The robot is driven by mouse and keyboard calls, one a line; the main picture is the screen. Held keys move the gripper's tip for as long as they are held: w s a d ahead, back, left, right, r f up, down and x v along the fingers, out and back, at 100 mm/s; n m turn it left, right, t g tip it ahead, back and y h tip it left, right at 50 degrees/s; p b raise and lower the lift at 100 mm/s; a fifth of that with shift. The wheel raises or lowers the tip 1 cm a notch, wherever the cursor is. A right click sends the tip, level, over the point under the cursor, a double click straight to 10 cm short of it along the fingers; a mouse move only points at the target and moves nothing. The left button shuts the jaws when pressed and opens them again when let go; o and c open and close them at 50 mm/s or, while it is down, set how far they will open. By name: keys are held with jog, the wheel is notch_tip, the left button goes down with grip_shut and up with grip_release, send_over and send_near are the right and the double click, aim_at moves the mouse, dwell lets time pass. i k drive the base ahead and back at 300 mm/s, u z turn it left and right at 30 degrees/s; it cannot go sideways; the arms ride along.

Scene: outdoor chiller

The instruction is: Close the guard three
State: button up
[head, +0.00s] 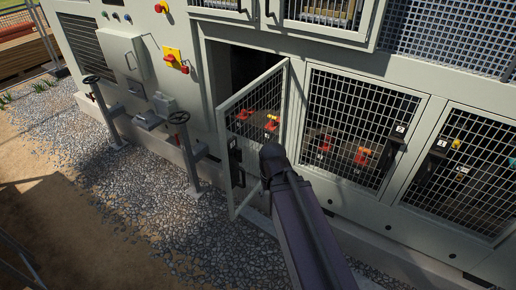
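A mesh guard door (254,96) with a pale grey frame stands open in the head view, left of two shut guards. It is swung outward from the cabinet, with its right edge by the cabinet and its left edge out over the gravel. A dark opening (246,62) shows above and behind it. A black handle (235,160) is on its left side. I cannot read a number on this guard. My dark arm rises from the bottom and covers the door's lower right part. My gripper is not visible, so its contact with the door cannot be told.
A guard marked 2 (352,105) and another guard (470,165) to its right are shut. A red-and-yellow switch (174,60) is on the wall. Gravel (120,215) in front is clear.

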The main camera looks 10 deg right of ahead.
aim_at(231, 169)
jog(key=z, duration=0.05)
jog(key=i, duration=1)
jog(key=u, duration=0.15)
jog(key=k, duration=0.95)
jog(key=z, duration=0.2)
jog(key=i, duration=0.35)
jog(key=u, duration=0.05)
